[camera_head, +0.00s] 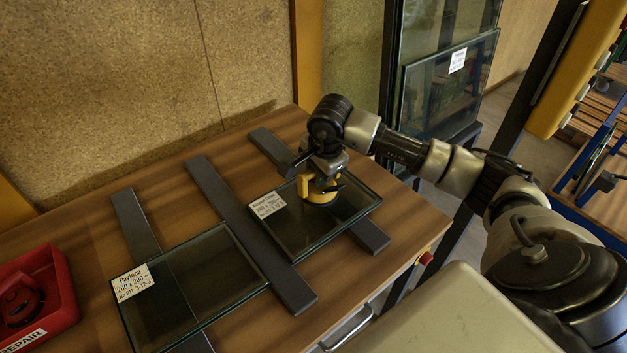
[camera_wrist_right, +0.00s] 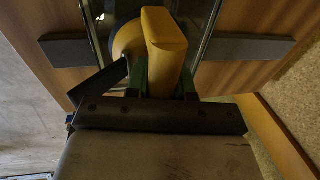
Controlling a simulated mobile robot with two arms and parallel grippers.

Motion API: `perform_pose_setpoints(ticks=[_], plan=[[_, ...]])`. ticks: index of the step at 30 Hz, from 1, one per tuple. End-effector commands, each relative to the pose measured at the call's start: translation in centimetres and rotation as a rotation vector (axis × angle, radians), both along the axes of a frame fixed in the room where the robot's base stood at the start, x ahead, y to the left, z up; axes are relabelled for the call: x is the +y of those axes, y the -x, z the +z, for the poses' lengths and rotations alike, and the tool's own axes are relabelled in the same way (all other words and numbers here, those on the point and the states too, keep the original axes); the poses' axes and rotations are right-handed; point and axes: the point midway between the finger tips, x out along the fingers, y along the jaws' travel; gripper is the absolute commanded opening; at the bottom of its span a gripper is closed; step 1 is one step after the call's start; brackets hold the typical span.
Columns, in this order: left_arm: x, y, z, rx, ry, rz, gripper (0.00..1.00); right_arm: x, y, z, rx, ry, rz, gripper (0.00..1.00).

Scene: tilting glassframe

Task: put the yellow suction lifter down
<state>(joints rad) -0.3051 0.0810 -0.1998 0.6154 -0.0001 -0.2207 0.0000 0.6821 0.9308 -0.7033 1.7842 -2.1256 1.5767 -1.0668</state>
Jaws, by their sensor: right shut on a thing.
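The yellow suction lifter (camera_head: 319,193) is at the right glass pane (camera_head: 334,222) on the wooden table, near the pane's paper label. My right gripper (camera_head: 318,181) is above the lifter and shut on it. In the right wrist view the lifter's yellow handle (camera_wrist_right: 165,48) sits between the fingers of my right gripper (camera_wrist_right: 162,80), with its round base partly hidden behind the handle. I cannot tell whether the base touches the glass. My left gripper is not in view.
A second labelled glass pane (camera_head: 187,290) lies to the left. Dark bars (camera_head: 240,225) cross the table (camera_head: 90,232). A red tray (camera_head: 62,290) stands at the far left, and a red button (camera_head: 426,258) is at the table's right edge. Framed glass (camera_head: 447,85) stands behind.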

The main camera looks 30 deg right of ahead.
Motion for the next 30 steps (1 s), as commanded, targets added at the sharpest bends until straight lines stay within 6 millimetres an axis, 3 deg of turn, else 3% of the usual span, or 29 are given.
perform_pose_setpoints(ticks=[6,17,28,29,30], plan=[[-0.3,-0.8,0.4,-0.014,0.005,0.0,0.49,0.0,-2.0,-1.0,-0.003,0.0,0.001,0.0],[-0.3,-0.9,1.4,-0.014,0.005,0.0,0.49,0.0,-2.0,-4.9,-0.001,-0.001,0.001,0.0],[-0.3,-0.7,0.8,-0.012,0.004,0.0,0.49,0.0,-2.0,-5.5,-0.004,0.0,0.002,0.0],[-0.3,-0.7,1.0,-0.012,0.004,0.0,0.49,0.0,-2.0,-5.5,-0.002,0.0,0.002,0.27],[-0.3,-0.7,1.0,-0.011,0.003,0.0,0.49,0.0,-2.0,-5.4,-0.001,0.0,0.002,0.33]])
